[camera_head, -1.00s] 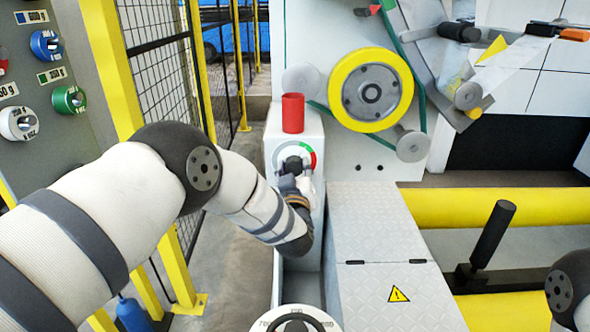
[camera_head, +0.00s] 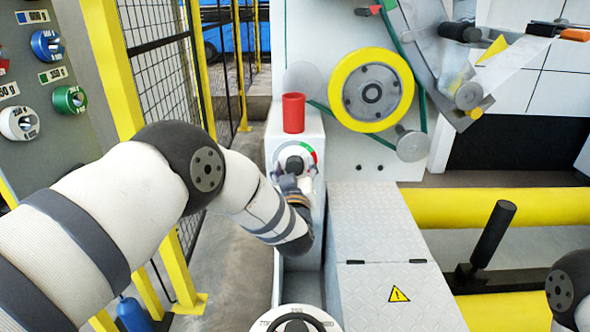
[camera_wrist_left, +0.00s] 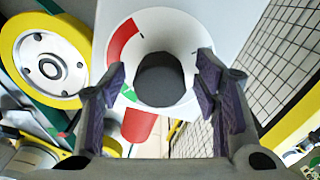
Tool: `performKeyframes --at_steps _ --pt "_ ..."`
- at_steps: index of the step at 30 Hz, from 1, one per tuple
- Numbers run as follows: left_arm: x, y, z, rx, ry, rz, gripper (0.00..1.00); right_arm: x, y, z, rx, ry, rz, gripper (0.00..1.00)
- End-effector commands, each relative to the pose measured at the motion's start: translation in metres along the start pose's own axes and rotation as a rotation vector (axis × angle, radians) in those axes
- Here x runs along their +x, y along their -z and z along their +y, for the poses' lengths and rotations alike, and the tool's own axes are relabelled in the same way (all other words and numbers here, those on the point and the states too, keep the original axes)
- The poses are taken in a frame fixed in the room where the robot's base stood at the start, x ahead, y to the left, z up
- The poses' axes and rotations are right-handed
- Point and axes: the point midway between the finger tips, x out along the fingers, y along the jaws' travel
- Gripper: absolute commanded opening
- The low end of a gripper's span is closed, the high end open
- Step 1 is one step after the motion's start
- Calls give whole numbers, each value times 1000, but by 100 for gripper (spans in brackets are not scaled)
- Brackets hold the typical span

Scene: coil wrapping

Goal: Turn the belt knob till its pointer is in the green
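The belt knob (camera_head: 293,164) is a dark round knob on a white dial (camera_head: 280,154) with a green and red arc at its upper right. The knob also shows in the left wrist view (camera_wrist_left: 160,80), with the red and green arc to its left. I cannot make out its pointer. My left gripper (camera_head: 291,183) is just in front of and below the knob. In the left wrist view its two fingers (camera_wrist_left: 162,88) are spread to either side of the knob, with gaps, holding nothing. My right gripper is out of view.
A red cylinder (camera_head: 293,113) stands on the white housing (camera_head: 312,130). A yellow-rimmed wheel (camera_head: 345,113) with a green belt is to the right. A grey tread-plate cover (camera_head: 375,225) lies right of the arm. A yellow-framed mesh fence (camera_head: 160,75) stands left.

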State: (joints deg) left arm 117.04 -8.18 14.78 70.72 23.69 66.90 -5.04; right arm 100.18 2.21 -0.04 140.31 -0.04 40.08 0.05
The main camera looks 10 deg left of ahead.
Motion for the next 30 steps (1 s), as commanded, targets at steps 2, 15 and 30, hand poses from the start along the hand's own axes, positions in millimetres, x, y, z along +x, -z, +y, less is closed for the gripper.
performKeyframes --at_steps 2,15,30 --pt "0 0 0 0 0 0 56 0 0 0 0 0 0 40" --pt "-87 -1 0 2 -1 -4 56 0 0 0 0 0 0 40" --pt "-120 0 0 0 0 0 56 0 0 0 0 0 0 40"
